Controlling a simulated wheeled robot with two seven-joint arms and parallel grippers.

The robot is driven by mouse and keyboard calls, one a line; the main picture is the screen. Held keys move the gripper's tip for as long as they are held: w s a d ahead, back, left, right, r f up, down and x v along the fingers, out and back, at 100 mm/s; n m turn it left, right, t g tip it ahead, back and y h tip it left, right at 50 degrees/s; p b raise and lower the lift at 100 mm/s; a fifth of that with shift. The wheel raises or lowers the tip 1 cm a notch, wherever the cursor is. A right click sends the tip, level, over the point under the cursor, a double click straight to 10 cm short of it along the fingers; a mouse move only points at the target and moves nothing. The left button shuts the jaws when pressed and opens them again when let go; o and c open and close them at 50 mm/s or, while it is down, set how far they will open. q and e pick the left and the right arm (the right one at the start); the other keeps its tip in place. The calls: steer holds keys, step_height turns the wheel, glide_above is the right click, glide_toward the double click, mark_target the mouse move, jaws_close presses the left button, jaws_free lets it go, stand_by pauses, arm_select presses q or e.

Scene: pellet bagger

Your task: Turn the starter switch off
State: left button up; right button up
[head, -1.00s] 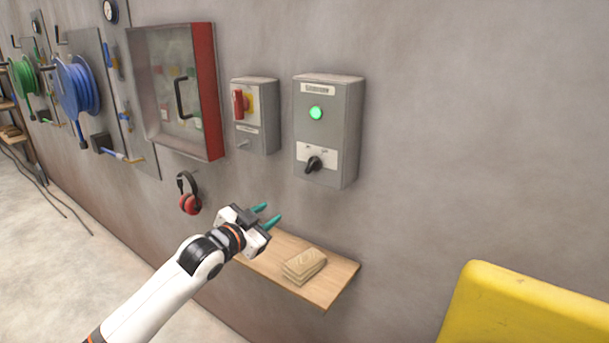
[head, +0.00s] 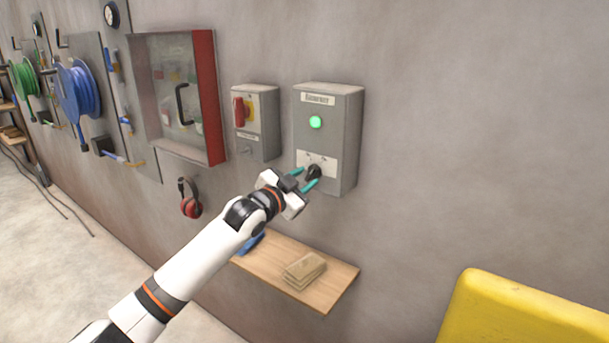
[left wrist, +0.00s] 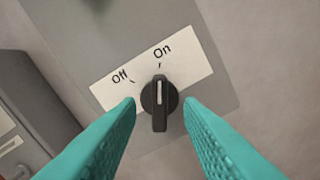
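The starter box (head: 328,152) is a grey box on the wall with a lit green lamp (head: 316,122). Its black rotary switch (head: 314,171) sits on a white plate low on the front. In the left wrist view the black switch (left wrist: 159,103) has its white line towards the "On" mark, with "Off" to the left. My left gripper (head: 306,180) is open, its teal fingers on either side of the switch. In the left wrist view the left gripper (left wrist: 160,118) shows gaps between both fingers and the knob. My right gripper is not in view.
A smaller grey box (head: 255,122) with a red and yellow switch is left of the starter. A red-edged cabinet (head: 212,98) stands further left. Red earmuffs (head: 190,205) hang below. A wooden shelf (head: 327,290) is beneath; a yellow object (head: 520,310) is lower right.

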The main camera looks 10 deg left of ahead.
arm_select(q)
steer(key=shift+w+d, duration=0.2)
steer(key=shift+w, duration=0.2)
jaws_close()
steer(key=shift+n+p, duration=0.6)
steer(key=shift+n, duration=0.5)
steer(key=n+p, duration=0.1)
steer(key=n, duration=0.2)
steer(key=n+p, duration=0.1)
steer(key=n, duration=0.3)
steer(key=shift+n+p, duration=0.6)
steer(key=shift+n, duration=0.7)
